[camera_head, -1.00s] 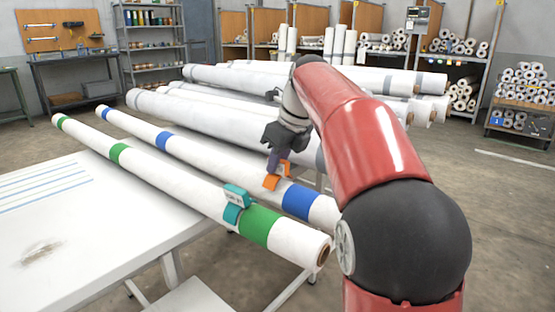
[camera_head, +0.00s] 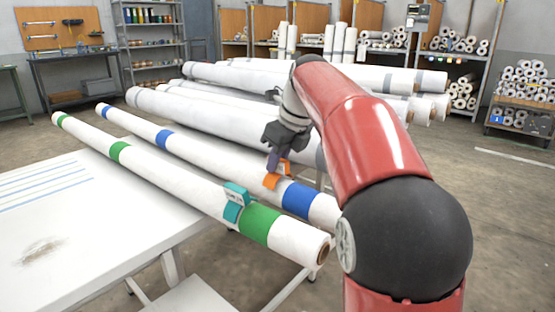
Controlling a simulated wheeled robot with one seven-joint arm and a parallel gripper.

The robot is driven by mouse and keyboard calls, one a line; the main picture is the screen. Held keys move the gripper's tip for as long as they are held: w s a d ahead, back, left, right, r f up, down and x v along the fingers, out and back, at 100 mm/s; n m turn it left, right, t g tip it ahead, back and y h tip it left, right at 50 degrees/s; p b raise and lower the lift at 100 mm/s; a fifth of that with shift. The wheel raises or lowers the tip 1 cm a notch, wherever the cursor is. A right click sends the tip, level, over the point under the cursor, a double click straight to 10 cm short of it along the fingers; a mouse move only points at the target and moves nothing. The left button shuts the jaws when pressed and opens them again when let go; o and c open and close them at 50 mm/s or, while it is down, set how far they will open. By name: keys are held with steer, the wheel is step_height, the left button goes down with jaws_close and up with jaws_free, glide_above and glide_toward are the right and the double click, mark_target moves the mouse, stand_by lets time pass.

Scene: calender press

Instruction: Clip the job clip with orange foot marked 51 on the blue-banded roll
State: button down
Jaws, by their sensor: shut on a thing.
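The blue-banded roll (camera_head: 232,172) is a long white roll with several blue bands. It lies slantwise behind the green-banded roll. The job clip with orange foot (camera_head: 272,181) is at this roll, just left of its near blue band (camera_head: 298,200). My gripper (camera_head: 275,158) is shut on the clip from above. The clip's foot looks to be touching the roll's upper side, but I cannot tell whether it is seated around it. The number on the clip cannot be read; the gripper hides part of it.
A teal clip (camera_head: 234,203) sits on the green-banded roll (camera_head: 180,184) in front, close to its near green band. Large white rolls (camera_head: 215,117) lie behind the blue-banded roll. A white table (camera_head: 80,240) is at left front. Open floor lies at right.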

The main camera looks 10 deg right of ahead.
steer(key=shift+f, duration=0.45)
stand_by(0.7)
steer(key=c, duration=0.8)
jaws_free()
steer(key=shift+r, duration=0.1)
steer(key=shift+r+p, duration=1.2)
steer(key=shift+p, duration=0.05)
steer(key=shift+r, duration=2.2)
